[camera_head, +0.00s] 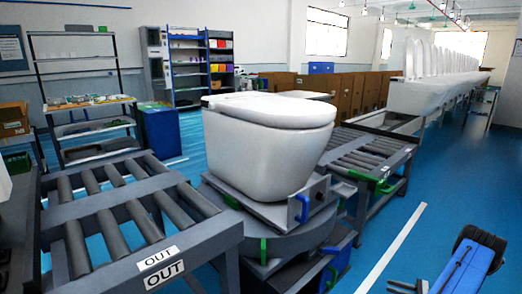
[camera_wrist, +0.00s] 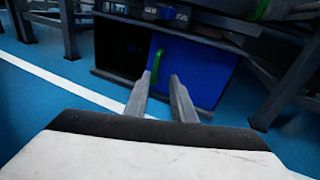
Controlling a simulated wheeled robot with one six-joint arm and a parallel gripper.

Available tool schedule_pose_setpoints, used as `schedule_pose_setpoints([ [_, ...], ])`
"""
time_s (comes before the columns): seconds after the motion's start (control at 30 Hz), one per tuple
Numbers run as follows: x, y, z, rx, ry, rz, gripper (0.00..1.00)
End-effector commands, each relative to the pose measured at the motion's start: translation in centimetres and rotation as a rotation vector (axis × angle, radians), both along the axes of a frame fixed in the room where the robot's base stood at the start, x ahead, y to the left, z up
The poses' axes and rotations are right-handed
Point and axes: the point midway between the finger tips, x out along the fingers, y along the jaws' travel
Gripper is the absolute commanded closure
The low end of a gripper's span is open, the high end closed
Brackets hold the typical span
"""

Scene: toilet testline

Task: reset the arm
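My gripper (camera_wrist: 157,80) shows in the wrist view with its two grey fingers spread apart and nothing between them. Behind the fingers, some way off, is a blue cabinet panel (camera_wrist: 207,72) with a green handle (camera_wrist: 156,66). In the head view part of my arm (camera_head: 468,262) shows at the lower right, low over the blue floor and right of the white floor line. The end of my gripper is small and partly cut off at the bottom edge there.
A white toilet (camera_head: 265,145) sits on a turntable stand (camera_head: 285,238) in the middle. Roller conveyors stand to its left (camera_head: 120,225) and right (camera_head: 375,155). Shelves (camera_head: 85,105) and a blue bin (camera_head: 160,132) are at the back left. Blue floor (camera_head: 440,215) is clear on the right.

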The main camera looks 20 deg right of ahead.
Motion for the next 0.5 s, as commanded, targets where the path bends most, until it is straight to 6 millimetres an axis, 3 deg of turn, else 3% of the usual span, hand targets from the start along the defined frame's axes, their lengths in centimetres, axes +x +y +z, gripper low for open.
schedule_pose_setpoints([
  [0.5, 7.2, 6.5, 12.2, -0.213, 0.034, 0.251, 0.77],
])
